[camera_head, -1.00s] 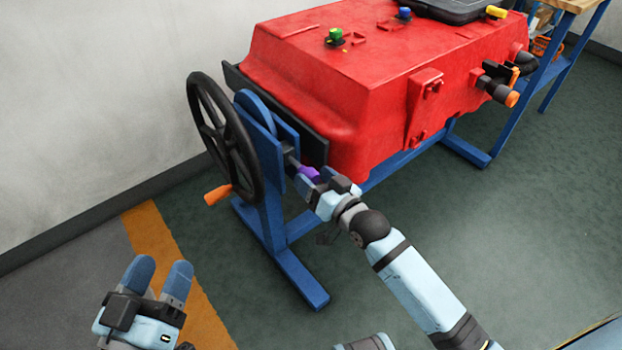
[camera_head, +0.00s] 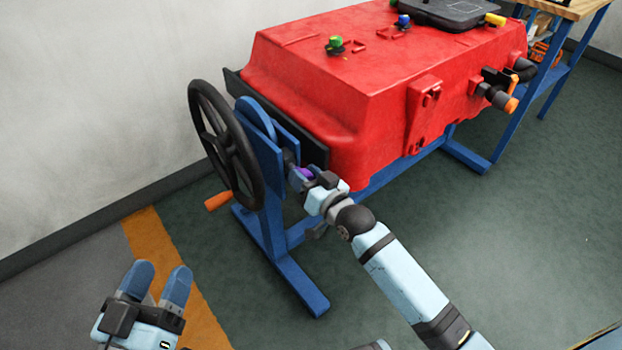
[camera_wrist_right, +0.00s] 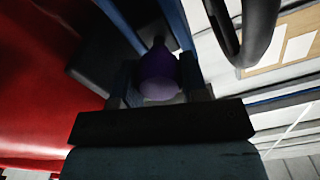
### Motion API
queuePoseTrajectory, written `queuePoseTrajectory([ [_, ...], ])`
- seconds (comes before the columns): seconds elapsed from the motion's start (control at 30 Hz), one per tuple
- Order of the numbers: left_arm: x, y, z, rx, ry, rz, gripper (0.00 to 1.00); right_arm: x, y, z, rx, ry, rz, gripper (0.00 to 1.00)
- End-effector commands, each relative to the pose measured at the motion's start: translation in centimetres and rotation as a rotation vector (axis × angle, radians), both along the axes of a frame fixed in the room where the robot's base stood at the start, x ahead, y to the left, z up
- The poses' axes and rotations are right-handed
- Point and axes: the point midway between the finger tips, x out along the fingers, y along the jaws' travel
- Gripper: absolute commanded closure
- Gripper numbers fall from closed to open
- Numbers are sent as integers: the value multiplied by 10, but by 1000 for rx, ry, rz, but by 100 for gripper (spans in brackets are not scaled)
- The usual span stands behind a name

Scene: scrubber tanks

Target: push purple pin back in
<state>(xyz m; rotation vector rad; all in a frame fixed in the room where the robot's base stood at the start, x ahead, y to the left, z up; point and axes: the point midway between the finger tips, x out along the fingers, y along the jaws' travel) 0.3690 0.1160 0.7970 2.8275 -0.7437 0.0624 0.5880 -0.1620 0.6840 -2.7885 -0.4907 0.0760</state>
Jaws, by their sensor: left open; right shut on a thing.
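The purple pin (camera_head: 304,173) sits at the blue stand plate beside the black handwheel, at the near left end of the red tank (camera_head: 380,85). My right gripper (camera_head: 300,177) is shut around the pin, and its fingers partly hide it. In the right wrist view the purple pin (camera_wrist_right: 158,75) shows between the two blue fingers, with its dark shaft running away toward the stand. How deep the pin sits is hidden. My left gripper (camera_head: 158,285) is open and empty at the lower left, above the floor and away from the stand.
The black handwheel (camera_head: 204,128) with an orange handle (camera_head: 218,199) stands just left of the pin. The blue stand (camera_head: 268,220) has a foot reaching forward on the floor. A workbench (camera_head: 572,12) is at the back right. The floor at right is clear.

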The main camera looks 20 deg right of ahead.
Motion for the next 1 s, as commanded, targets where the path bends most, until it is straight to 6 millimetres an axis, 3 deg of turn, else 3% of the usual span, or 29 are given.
queuePoseTrajectory([
  [0.13, -1, 1, 9, -14, -22, 9, 40, 19, 7, 2, 0, 0, 0, 100],
  [0.43, -1, 1, 9, -17, -25, 9, 40, 21, 7, 2, 0, -2, -1, 100],
  [0.47, -1, 1, 9, -17, -25, 9, 40, 21, 7, 2, 0, -2, -1, 53],
  [0.53, -2, 0, 8, -18, -24, 9, 40, 21, 7, 2, 0, -2, -1, 37],
  [0.83, -2, 0, 9, -18, -24, 9, 40, 19, 7, 1, 0, 0, 0, 34],
  [1.0, -2, 1, 20, -26, -44, 13, 40, 3, 1, 2, -1, 2, 0, 34],
])
